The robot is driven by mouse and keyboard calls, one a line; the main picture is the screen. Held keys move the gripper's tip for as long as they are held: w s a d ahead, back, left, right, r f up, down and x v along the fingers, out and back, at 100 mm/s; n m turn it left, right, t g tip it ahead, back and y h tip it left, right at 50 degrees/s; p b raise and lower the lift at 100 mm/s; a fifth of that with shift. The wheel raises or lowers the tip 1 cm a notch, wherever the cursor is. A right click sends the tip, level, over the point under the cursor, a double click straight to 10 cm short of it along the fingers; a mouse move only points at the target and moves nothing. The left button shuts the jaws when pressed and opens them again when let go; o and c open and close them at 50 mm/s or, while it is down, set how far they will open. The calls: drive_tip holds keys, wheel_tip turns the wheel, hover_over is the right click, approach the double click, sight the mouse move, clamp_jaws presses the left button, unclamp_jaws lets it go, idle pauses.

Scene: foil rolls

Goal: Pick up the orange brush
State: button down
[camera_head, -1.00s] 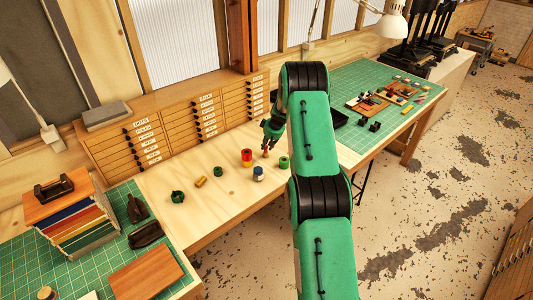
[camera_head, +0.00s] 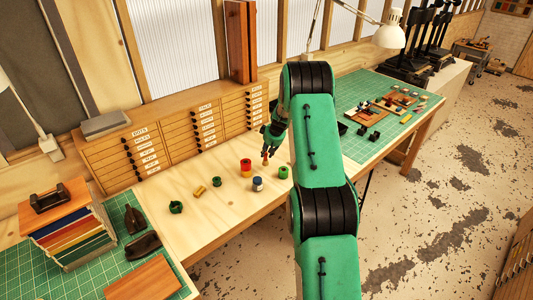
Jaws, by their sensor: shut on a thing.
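The orange brush (camera_head: 265,159) is small in the camera_head view. It points down from my gripper (camera_head: 267,149), which is dark and shut on its upper part. The brush appears to be held just above the light wooden bench (camera_head: 228,205), behind and right of the red roll; I cannot tell the exact gap. The fingers partly hide the top of the brush.
Near the brush stand a red roll (camera_head: 246,168), a blue-and-white roll (camera_head: 257,184) and a green roll (camera_head: 283,172). Further left are a yellow roll (camera_head: 200,190) and green items. Labelled drawers (camera_head: 170,140) line the back. The front bench is clear.

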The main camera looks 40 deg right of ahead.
drive_tip(key=s+a+r+b, duration=0.1)
drive_tip(key=s+a+b, duration=0.1)
drive_tip(key=s+a, duration=0.5)
drive_tip(key=s, duration=0.4)
drive_tip(key=shift+s+r, duration=0.2)
drive_tip(key=shift+a, duration=0.1)
idle(0.4)
